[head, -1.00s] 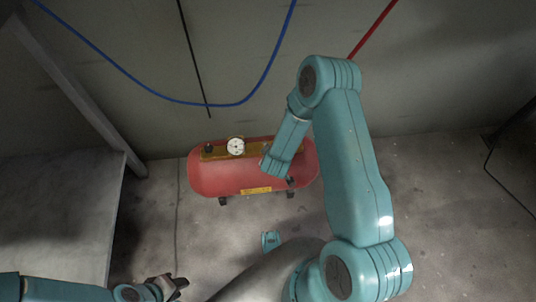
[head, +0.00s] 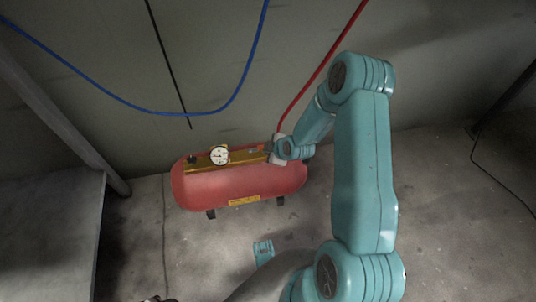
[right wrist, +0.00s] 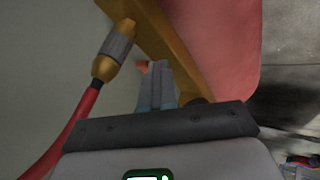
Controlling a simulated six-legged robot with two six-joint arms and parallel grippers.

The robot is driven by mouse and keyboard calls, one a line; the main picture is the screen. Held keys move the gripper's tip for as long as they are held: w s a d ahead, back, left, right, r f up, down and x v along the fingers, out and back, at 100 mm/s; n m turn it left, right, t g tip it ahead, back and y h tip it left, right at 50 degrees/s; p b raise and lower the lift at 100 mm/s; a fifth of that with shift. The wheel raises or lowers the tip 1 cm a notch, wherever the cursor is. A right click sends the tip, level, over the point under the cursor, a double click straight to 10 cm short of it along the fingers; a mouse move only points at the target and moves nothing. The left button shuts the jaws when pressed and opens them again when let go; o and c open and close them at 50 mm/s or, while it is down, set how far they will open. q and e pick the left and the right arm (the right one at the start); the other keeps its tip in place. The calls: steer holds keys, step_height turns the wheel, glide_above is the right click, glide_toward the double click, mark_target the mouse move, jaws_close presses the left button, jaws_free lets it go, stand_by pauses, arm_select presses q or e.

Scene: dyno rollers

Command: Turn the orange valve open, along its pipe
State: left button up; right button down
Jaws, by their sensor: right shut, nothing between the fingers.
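A small orange piece, seemingly the valve (right wrist: 142,68), shows just beyond my right fingertips in the right wrist view. Most of it is hidden behind the fingers, so its angle to the pipe cannot be told. My right gripper (right wrist: 156,82) is shut with nothing between its fingers, close beside the brass-coloured pipe or bar (right wrist: 158,32). Whether the fingers touch the valve is unclear. In the head view my right wrist is at the right end of the red tank (head: 235,187). Only a dark sliver of my left gripper (head: 156,299) shows at the bottom edge.
A red hose (right wrist: 72,132) ends in a brass and grey fitting (right wrist: 115,46) beside my right fingers. The tank carries a white gauge (head: 219,155). A blue hose (head: 120,97) hangs on the wall behind. A grey bench (head: 45,235) stands at the left.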

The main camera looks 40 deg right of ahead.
arm_select(q)
steer(key=shift+f, duration=0.1)
arm_select(e)
steer(key=shift+w+d+r, duration=0.1)
steer(key=shift+w+d, duration=0.1)
steer(key=shift+d, duration=0.1)
stand_by(0.3)
arm_select(q)
steer(key=shift+a+f, duration=0.1)
arm_select(e)
steer(key=shift+s, duration=0.1)
